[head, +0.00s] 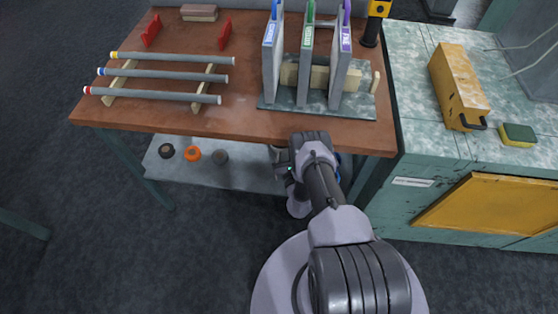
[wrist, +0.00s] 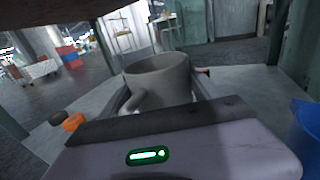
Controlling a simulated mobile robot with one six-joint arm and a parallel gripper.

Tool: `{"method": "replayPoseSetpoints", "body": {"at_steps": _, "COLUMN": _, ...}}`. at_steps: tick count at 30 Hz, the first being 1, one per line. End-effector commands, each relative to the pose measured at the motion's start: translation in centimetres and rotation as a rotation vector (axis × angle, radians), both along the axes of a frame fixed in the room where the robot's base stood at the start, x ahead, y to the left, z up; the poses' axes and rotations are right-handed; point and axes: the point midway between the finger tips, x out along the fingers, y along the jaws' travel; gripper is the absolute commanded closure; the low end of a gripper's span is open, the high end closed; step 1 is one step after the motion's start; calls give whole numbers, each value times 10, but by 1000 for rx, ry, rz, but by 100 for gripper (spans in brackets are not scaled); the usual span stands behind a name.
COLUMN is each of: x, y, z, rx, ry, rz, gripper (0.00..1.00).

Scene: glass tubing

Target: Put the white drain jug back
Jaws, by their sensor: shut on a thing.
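The drain jug (wrist: 160,82), pale grey-white with a side handle and an open top, stands upright between the fingers of my gripper (wrist: 162,92) in the wrist view. The gripper is shut on it. In the head view my gripper (head: 283,163) is low at the front edge of the bench, over the lower shelf (head: 240,180). Only a small part of the jug may show there, beside my wrist. I cannot tell whether its base touches the shelf.
A black, an orange (head: 192,154) and a grey round piece lie on the shelf to the left. A blue thing (wrist: 307,130) is close on the right. The bench top (head: 240,120) overhangs the shelf; table legs stand at both sides. Tubes on wooden rests and upright panels occupy the bench.

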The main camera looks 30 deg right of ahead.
Motion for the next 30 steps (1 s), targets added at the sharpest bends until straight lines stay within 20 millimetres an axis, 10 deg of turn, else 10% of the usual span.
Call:
{"method": "replayPoseSetpoints", "body": {"at_steps": 12, "x": -1, "y": 0, "z": -83, "rx": 2, "ry": 0, "rz": -1, "gripper": 98}}
{"method": "replayPoseSetpoints", "body": {"at_steps": 22, "x": 0, "y": 0, "z": -82, "rx": 0, "ry": 0, "rz": -1, "gripper": 98}}
{"method": "replayPoseSetpoints", "body": {"at_steps": 23, "x": -1, "y": 0, "z": -83, "rx": 0, "ry": 1, "rz": -1, "gripper": 26}}
{"method": "replayPoseSetpoints", "body": {"at_steps": 26, "x": -1, "y": 0, "z": -83, "rx": 0, "ry": 1, "rz": -1, "gripper": 7}}
{"method": "replayPoseSetpoints", "body": {"at_steps": 30, "x": -1, "y": 0, "z": -83, "rx": 1, "ry": 1, "rz": -1, "gripper": 6}}
